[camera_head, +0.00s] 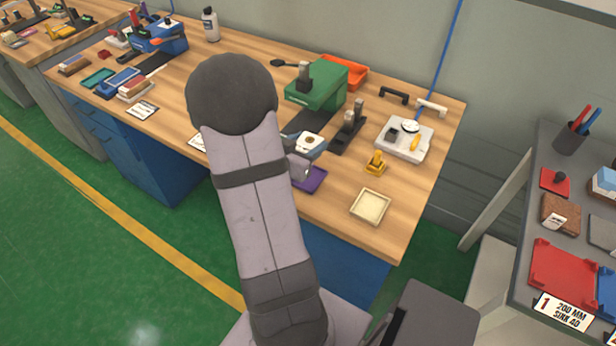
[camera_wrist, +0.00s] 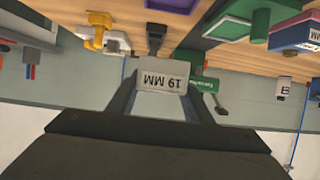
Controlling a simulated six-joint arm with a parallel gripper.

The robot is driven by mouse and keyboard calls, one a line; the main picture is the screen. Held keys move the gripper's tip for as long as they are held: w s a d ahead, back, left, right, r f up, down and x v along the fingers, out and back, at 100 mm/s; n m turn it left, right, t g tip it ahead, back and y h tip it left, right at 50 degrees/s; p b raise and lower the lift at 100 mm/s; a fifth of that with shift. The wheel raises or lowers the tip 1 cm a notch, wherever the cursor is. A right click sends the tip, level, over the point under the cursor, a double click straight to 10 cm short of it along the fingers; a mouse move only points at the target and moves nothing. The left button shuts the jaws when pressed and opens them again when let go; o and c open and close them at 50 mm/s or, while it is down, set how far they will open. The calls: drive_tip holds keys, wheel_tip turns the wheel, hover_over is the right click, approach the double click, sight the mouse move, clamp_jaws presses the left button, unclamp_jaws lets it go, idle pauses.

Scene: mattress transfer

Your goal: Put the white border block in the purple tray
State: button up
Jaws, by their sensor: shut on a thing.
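My gripper (camera_wrist: 165,88) is shut on a pale grey-white block (camera_wrist: 164,76) labelled "19 MM", which shows between the two fingers in the wrist view. I take it to be the white border block, but its border is not clear. The purple tray (camera_head: 314,180) lies near the front edge of the wooden bench in the head view, partly hidden by my arm. My gripper's fingertips and the held block cannot be made out clearly in the head view.
A cream tray (camera_head: 370,207) lies right of the purple tray. A yellow clamp-like piece (camera_head: 375,163) and a white scale-like device (camera_head: 405,138) stand behind it. A green machine (camera_head: 317,84) and an orange bin (camera_head: 343,72) are farther back.

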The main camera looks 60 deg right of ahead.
drive_tip(key=shift+f, duration=2.9)
drive_tip(key=shift+f, duration=0.1)
drive_tip(key=shift+f+b, duration=0.3)
drive_tip(key=shift+f, duration=1.7)
drive_tip(key=shift+f, duration=0.1)
drive_tip(key=shift+f, duration=0.15)
drive_tip(key=o, duration=1.1)
